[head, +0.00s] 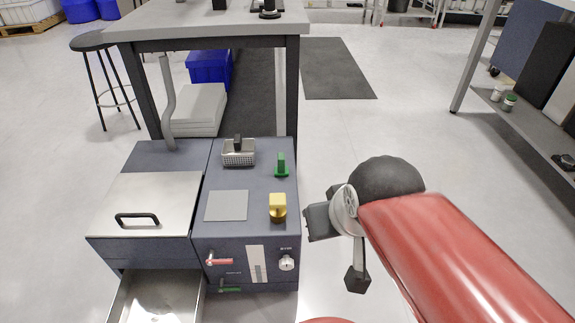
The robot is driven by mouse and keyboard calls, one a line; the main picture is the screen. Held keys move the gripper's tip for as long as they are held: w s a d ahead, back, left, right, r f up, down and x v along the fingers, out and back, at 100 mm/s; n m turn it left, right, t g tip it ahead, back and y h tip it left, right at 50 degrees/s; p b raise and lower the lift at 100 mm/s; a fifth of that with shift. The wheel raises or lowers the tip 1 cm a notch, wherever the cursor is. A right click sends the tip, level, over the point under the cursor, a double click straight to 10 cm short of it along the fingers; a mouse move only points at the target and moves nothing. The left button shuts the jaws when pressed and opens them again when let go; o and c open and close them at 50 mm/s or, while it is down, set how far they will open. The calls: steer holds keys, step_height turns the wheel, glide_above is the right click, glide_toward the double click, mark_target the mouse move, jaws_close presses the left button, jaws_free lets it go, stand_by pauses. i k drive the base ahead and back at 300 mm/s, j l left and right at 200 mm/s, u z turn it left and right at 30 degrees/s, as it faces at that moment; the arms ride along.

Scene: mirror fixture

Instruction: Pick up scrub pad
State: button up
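No item is clearly marked as the scrub pad. On the top of a blue-grey unit (246,240) lie a flat grey square (227,205), a small green piece with an upright grip (281,166), a yellow block (278,206) and a perforated metal piece with a black handle (239,153). I cannot tell which of these is the pad. My gripper (337,246) is to the right of the unit, apart from all these items. Its dark end parts show, but whether the fingers are open is unclear. I see nothing held in it.
Left of these items is a metal lid (150,190) with a black handle, above an open metal drawer (158,302). A grey table (200,22) stands behind the unit. A shelf (530,125) is at the right. Floor between is clear.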

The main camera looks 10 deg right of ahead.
mark_target(282, 170)
steer(key=l+u, duration=0.1)
steer(key=u, duration=0.25)
steer(key=k+u, duration=0.1)
steer(key=u, duration=0.3)
steer(key=k+l+u, duration=0.1)
steer(key=u, duration=0.25)
steer(key=k+l, duration=0.2)
steer(key=k, duration=0.3)
steer(key=k+l, duration=0.15)
steer(key=k, duration=0.35)
